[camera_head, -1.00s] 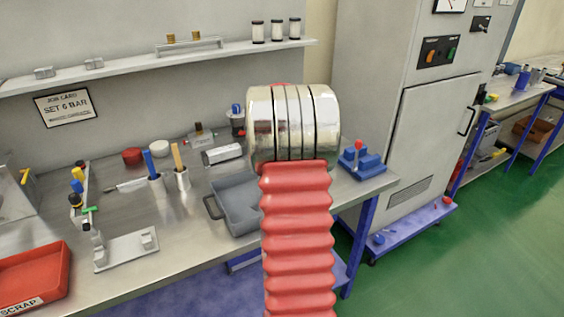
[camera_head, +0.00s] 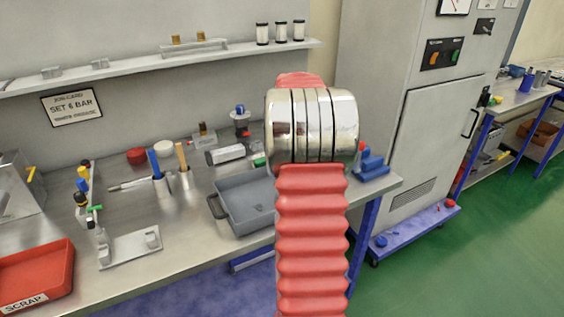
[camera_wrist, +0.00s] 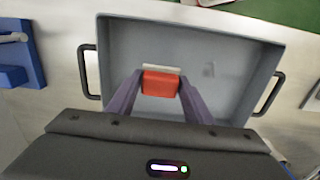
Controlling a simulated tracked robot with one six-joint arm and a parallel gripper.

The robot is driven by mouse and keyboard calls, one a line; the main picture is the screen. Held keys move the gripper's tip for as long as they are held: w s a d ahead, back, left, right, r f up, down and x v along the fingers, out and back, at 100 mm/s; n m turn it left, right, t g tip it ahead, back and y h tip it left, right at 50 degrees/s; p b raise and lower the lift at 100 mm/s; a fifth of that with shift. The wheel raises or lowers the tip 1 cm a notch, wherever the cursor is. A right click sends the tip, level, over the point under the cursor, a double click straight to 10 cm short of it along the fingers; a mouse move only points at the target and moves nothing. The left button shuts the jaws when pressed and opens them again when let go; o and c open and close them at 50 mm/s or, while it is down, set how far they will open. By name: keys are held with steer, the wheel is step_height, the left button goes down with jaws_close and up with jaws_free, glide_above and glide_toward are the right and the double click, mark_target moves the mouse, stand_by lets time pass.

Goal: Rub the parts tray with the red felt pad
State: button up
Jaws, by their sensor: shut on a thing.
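The parts tray (camera_head: 250,222) is a grey, shallow, open tray with side handles, on the bench near its front right. My arm covers its right part in the head view. In the wrist view the tray (camera_wrist: 120,40) fills most of the picture, with a small dull mark (camera_wrist: 208,69) on its floor. My gripper (camera_wrist: 160,84) is shut on the red felt pad (camera_wrist: 160,86), a small red block with a pale strip along its far edge. The pad appears over the tray floor; I cannot tell whether it touches. My arm hides gripper and pad in the head view.
Left of the tray stand cups with a blue-handled tool (camera_head: 153,163) and a wooden-handled tool (camera_head: 181,157). A grey fixture (camera_head: 130,248) and a red scrap bin (camera_head: 40,270) are farther left. A blue block (camera_head: 371,166) sits at the bench's right end. A tall cabinet (camera_head: 425,130) stands beyond.

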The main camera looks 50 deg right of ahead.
steer(key=shift+r, duration=1)
